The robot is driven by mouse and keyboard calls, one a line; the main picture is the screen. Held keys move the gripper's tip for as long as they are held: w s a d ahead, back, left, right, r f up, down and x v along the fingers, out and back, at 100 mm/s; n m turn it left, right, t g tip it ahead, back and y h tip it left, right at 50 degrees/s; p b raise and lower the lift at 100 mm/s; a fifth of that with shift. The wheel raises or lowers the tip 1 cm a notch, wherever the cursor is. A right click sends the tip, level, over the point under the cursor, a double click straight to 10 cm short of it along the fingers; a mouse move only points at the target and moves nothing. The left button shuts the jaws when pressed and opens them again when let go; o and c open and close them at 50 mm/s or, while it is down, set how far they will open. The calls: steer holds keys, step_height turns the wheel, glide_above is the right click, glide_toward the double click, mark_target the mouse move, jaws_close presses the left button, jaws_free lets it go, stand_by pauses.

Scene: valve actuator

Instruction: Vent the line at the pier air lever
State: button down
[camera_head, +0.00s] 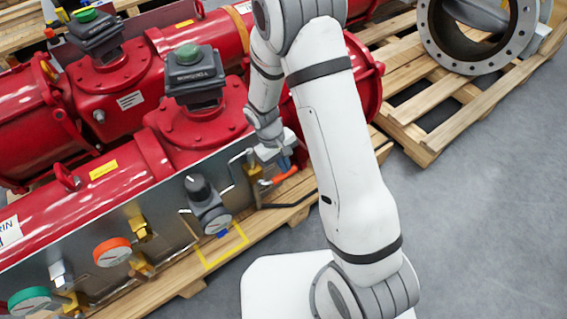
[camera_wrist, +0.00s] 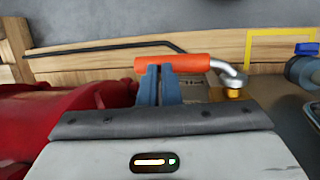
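The air lever has an orange handle (camera_head: 285,175) on the right end of the grey panel. In the wrist view the orange handle (camera_wrist: 195,63) lies level, and a bent metal rod runs from its right end to a brass fitting (camera_wrist: 233,94). My gripper (camera_wrist: 159,70) has its two blue fingers nearly together, side by side along the handle, with nothing seen between them. The fingertips are at the handle's near side, left of its middle; whether they touch it I cannot tell. In the head view my gripper (camera_head: 284,162) is small beside the handle.
Red actuator cylinders (camera_head: 110,85) lie behind the panel (camera_head: 150,215). A wooden pallet (camera_head: 450,105) bears a grey flange. Grey floor is clear at right.

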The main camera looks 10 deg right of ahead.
steer(key=w+d+p+v, duration=0.1)
steer(key=p+v, duration=0.5)
steer(key=v, duration=0.8)
steer(key=shift+d+p, duration=0.35)
steer(key=shift+d, duration=0.05)
steer(key=s+d+r+m+t+y+p, duration=0.15)
steer(key=r+p, duration=0.25)
steer(key=r, duration=0.5)
steer(key=s+d+r+p, duration=0.2)
steer(key=d+r+p, duration=0.15)
steer(key=r, duration=0.55)
steer(key=s+d+r+m+p, duration=0.1)
steer(key=s+d+r+p, duration=0.1)
steer(key=r+p, duration=0.5)
steer(key=s+d+r+m+t+p, duration=0.1)
steer(key=s+r+p, duration=0.3)
steer(key=r, duration=0.6)
steer(key=s+d+r+m+t+y+p, duration=0.1)
steer(key=s+d+r+m+p, duration=0.1)
steer(key=s+r+p, duration=0.3)
steer(key=s+d+r, duration=0.1)
steer(key=s+r, duration=0.2)
steer(key=r, duration=0.2)
steer(key=shift+t, duration=0.35)
steer(key=shift+r+y, duration=0.1)
steer(key=shift+y, duration=0.15)
